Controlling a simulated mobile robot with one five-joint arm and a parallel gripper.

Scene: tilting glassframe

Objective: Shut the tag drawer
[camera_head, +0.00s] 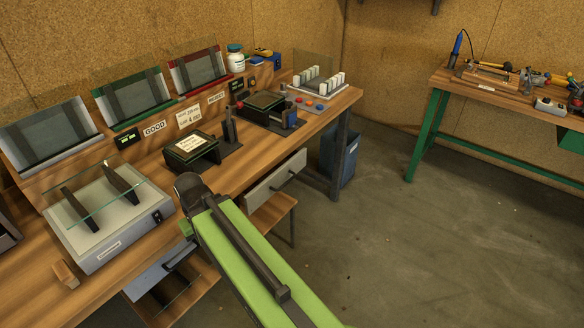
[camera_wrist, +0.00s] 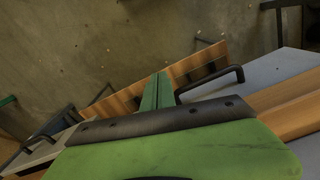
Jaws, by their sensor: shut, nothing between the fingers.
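Two drawer fronts show under the bench, and no readable label tells which is the tag drawer. A pale grey drawer front (camera_head: 275,184) with a dark handle is at the right in the head view. A blue-grey front (camera_head: 150,279) with a black handle is at the lower left; a blue-grey panel with a black handle (camera_wrist: 212,82) also shows at the right in the wrist view. My gripper (camera_wrist: 158,84) is shut and empty, its green fingers close to that handle; contact cannot be told. In the head view my arm hides part of the bench front.
The wooden bench (camera_head: 318,122) carries a glass-topped light box (camera_head: 105,240), a dark box (camera_head: 190,148) and tilted panels. A wooden stool-like piece (camera_head: 268,212) stands below. A blue bin (camera_head: 340,158) is by the bench leg.

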